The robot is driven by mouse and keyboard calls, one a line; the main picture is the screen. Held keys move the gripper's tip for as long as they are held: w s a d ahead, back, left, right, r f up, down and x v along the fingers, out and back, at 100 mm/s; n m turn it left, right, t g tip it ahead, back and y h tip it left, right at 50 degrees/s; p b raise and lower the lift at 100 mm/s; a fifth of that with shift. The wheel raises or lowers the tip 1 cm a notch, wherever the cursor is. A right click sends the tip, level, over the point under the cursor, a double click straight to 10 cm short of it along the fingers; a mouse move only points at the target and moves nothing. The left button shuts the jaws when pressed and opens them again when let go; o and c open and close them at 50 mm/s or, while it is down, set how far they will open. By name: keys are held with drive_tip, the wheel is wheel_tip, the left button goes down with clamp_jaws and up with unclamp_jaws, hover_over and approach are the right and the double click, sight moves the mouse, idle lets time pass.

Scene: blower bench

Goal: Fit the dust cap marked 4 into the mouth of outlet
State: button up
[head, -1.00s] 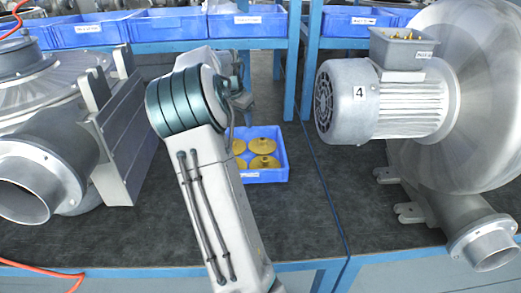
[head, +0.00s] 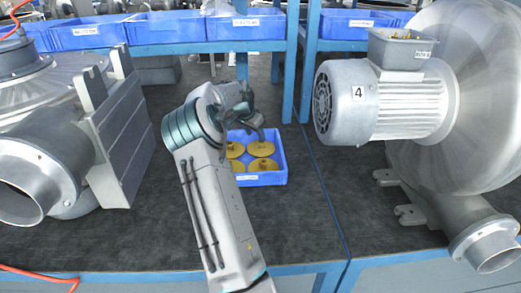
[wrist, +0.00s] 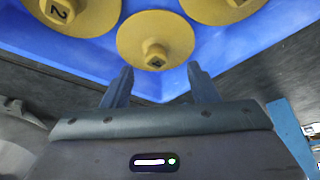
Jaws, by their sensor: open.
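Several yellow dust caps (head: 261,165) with raised knobs lie in a small blue tray (head: 262,180) on the bench. In the wrist view one cap (wrist: 58,14) at upper left reads 2. The cap ahead of my fingers (wrist: 155,40) has a knob whose mark I cannot read. Another cap (wrist: 225,6) is cut off at the top. I see no cap marked 4. My gripper (wrist: 160,84) is open and empty, its fingers just short of the middle cap. The blower at right has a motor marked 4 (head: 357,93) and an open round outlet (head: 492,246) at lower right.
A second blower with a wide open outlet (head: 30,185) stands at left. Blue bins (head: 245,24) line the shelf behind, on blue posts (head: 290,60). Bare dark bench (head: 300,228) lies between the tray and the right blower.

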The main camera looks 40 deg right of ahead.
sight(261, 146)
drive_tip(key=x, duration=0.5)
drive_tip(key=shift+s+d, duration=0.2)
drive_tip(key=shift+d, duration=0.05)
drive_tip(key=shift+r, duration=0.1)
drive_tip(key=c, duration=1.1)
drive_tip(key=shift+o, duration=0.2)
drive_tip(key=shift+r, duration=0.1)
